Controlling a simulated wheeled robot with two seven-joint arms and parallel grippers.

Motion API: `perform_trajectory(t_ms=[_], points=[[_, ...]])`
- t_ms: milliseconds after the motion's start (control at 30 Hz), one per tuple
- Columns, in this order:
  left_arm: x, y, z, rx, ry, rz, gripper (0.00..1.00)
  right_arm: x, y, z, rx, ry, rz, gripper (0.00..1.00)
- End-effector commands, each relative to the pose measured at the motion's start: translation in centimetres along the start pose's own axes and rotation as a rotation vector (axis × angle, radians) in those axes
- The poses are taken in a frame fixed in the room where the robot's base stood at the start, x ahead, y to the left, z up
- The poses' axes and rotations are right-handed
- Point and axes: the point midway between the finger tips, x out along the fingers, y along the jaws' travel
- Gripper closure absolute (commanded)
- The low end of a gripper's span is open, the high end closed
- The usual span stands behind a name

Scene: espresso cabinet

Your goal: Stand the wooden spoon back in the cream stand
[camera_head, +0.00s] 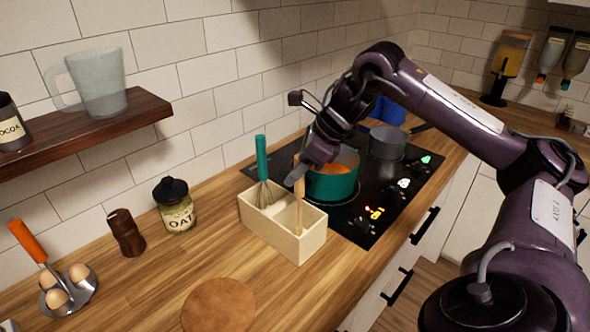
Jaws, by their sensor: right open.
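The cream stand (272,236) is an open box on the wooden counter, left of the stove. The wooden spoon (299,208) stands nearly upright in the right-hand part of the stand, its lower end hidden by the front wall. My right gripper (296,177) is open at the top of the spoon, reaching down from above right. I cannot tell whether its fingers touch the spoon. My left gripper is out of view.
A teal-handled whisk (263,172) stands in the stand's left part. A teal pot (333,180) with orange contents and a grey pan (387,143) sit on the black stove (378,212). An oat jar (175,206), a brown mill (126,233) and a round board (218,306) stand left.

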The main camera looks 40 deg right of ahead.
Motion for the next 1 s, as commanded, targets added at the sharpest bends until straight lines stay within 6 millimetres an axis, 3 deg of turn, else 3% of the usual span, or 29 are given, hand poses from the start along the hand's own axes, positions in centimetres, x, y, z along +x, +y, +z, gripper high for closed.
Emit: perform_trajectory(t_ms=[133, 300, 500, 667, 1000], points=[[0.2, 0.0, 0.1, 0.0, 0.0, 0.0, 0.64, -2.8, -0.1, 0.0, 0.0, -0.002, -0.004, 0.57], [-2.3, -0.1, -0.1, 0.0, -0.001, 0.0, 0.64, -7.1, -0.1, 0.2, 0.003, 0.002, -0.004, 0.57], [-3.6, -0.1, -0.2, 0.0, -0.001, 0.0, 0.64, -10.2, 0.0, 0.0, 0.002, 0.002, -0.002, 0.57], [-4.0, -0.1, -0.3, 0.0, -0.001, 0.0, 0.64, -11.2, 0.0, 0.0, 0.001, 0.001, -0.001, 0.57], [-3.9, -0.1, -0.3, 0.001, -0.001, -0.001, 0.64, -11.3, 0.0, 0.0, 0.0, 0.0, -0.001, 0.57]])
